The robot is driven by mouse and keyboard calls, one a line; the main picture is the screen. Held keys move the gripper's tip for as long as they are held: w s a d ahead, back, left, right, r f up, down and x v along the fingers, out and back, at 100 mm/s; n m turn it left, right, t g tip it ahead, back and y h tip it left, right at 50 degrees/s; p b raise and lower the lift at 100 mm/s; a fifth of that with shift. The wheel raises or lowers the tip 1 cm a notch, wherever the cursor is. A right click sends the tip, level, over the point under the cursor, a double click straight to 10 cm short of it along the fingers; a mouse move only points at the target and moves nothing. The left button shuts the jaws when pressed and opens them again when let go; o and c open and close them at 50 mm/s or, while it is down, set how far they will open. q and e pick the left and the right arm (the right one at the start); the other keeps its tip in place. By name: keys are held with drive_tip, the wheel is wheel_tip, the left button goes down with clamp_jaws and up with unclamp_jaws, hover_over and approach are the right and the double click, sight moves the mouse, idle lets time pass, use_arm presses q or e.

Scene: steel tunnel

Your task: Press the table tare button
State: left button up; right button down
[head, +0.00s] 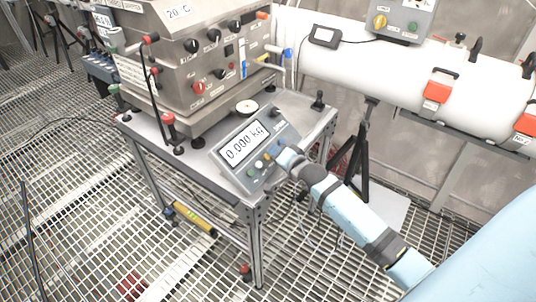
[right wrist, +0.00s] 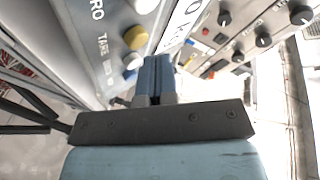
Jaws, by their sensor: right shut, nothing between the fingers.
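The scale's grey display unit (head: 226,157) stands on the front corner of the steel table and reads 0.000 kg. Along its front edge are a green button (head: 250,172), a white button (head: 257,164) and a yellow button (head: 267,157). In the right wrist view the word TARE stands beside the yellow button (right wrist: 136,37). My right gripper (head: 285,155) is shut and empty at the right end of this button row; its fingertips (right wrist: 154,62) point at the panel. Whether they touch it, I cannot tell. They hide part of the panel. My left gripper is not in view.
A steel control box (head: 200,65) with knobs stands on the table (head: 300,108) behind the display. A small round pan (head: 247,106) sits between them. A white pipe (head: 400,75) runs along the right wall. Grating floor (head: 90,225) lies open at left.

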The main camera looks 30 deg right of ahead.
use_arm(q)
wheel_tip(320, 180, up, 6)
drive_tip(key=p, duration=0.4)
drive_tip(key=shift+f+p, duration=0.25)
drive_tip(key=shift+p, duration=0.15)
use_arm(e)
drive_tip(key=s+r, duration=0.1)
drive_tip(key=s+d+r, duration=0.1)
drive_tip(key=r, duration=0.1)
drive_tip(key=s+r, duration=0.1)
drive_tip(key=shift+d+r, duration=0.15)
drive_tip(key=shift+r, duration=0.15)
use_arm(q)
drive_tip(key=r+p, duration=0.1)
drive_tip(key=p, duration=0.1)
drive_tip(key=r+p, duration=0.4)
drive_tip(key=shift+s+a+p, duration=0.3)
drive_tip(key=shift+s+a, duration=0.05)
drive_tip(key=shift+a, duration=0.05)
use_arm(e)
drive_tip(key=s+a+f+n+g+y, duration=0.1)
drive_tip(key=s+a+f+n+g, duration=0.1)
drive_tip(key=s+a+n, duration=0.5)
drive_tip(key=s+a+f+n+g, duration=0.2)
drive_tip(key=s+a+f+n, duration=0.2)
drive_tip(key=s+a, duration=0.7)
drive_tip(key=s+n, duration=0.2)
drive_tip(key=s, duration=0.5)
drive_tip(key=shift+f+n+g+y, duration=0.2)
drive_tip(key=shift+n+g+y, duration=0.2)
